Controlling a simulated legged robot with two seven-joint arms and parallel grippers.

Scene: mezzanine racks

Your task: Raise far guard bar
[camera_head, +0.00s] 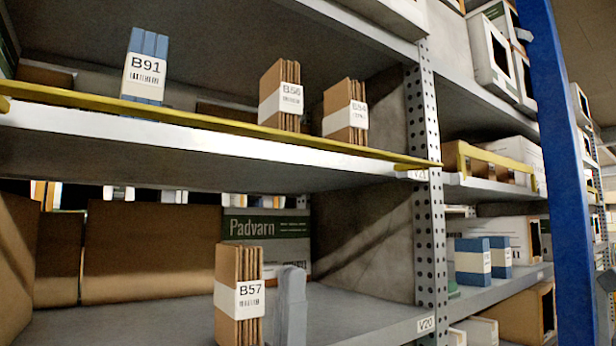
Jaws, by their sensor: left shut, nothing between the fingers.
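A long yellow guard bar (215,122) runs along the front edge of the upper shelf in the near bay, from the left edge of the picture to the perforated post. It lies low, close along the white shelf lip. A second, shorter yellow guard bar (500,160) is in the farther bay at right, beyond the post, and stands above its shelf edge in front of boxes. My left gripper (291,270) appears as a grey shape pointing up, right of the box bundle B57. It is shut and empty, well below both bars. My right gripper is not in view.
Bundles B91 (146,66), B56 (281,97) and a third (346,112) stand behind the near bar. Bundle B57 (239,296) stands close beside my left gripper. The perforated post (427,200) separates the bays. A blue upright (563,170) stands at right.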

